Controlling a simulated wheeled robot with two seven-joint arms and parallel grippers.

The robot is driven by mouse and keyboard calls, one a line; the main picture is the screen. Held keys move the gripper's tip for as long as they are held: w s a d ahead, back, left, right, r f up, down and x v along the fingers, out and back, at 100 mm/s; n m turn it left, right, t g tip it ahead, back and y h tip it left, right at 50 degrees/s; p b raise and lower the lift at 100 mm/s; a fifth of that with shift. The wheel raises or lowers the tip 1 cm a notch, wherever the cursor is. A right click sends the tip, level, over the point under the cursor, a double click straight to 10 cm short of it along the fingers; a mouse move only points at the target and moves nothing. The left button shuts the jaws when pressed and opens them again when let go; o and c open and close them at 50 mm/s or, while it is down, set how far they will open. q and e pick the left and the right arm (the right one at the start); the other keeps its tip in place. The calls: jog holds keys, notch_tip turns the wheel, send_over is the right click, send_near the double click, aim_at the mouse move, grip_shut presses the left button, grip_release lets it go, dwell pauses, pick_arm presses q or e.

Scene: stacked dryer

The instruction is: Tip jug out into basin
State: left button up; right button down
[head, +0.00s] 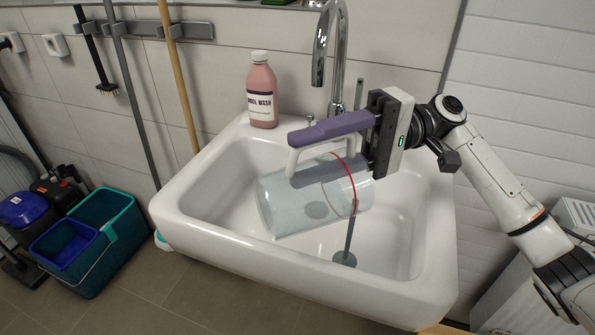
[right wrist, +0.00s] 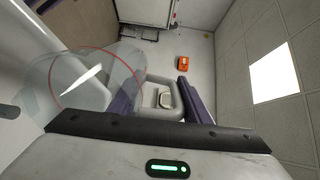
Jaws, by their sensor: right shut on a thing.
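A clear jug (head: 285,208) with a red line around it and a white handle lies tilted well over, nearly on its side, above the white basin (head: 185,225). My right gripper (head: 295,160) comes in from the right, its purple fingers shut on the jug's handle. In the right wrist view the gripper (right wrist: 160,98) has the pale handle between its fingers, with the clear jug body (right wrist: 85,85) to the left. I cannot tell whether liquid is in the jug or running out. My left gripper is not in view.
A pink wash bottle (head: 262,95) stands on the basin's back ledge, left of the chrome tap (head: 335,60). A dark disc on a rod (head: 345,258) is in the basin. Teal and blue buckets (head: 90,245) stand on the floor at left. Poles hang on the wall.

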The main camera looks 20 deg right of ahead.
aim_at(351, 140)
jog(key=shift+w+d+r+y+b, duration=0.1)
jog(key=shift+d+r+y+b, duration=0.15)
jog(key=shift+d+y+b, duration=0.35)
jog(key=shift+w+d+r+y+b, duration=0.1)
jog(key=shift+d+r+y+b, duration=0.2)
jog(key=shift+d, duration=0.2)
jog(key=shift+w+d+r+y+b, duration=0.1)
jog(key=shift+d+y+b, duration=0.05)
jog(key=shift+d+y, duration=0.3)
jog(key=shift+d+r, duration=0.1)
jog(key=shift+d, duration=0.1)
dwell(0.5)
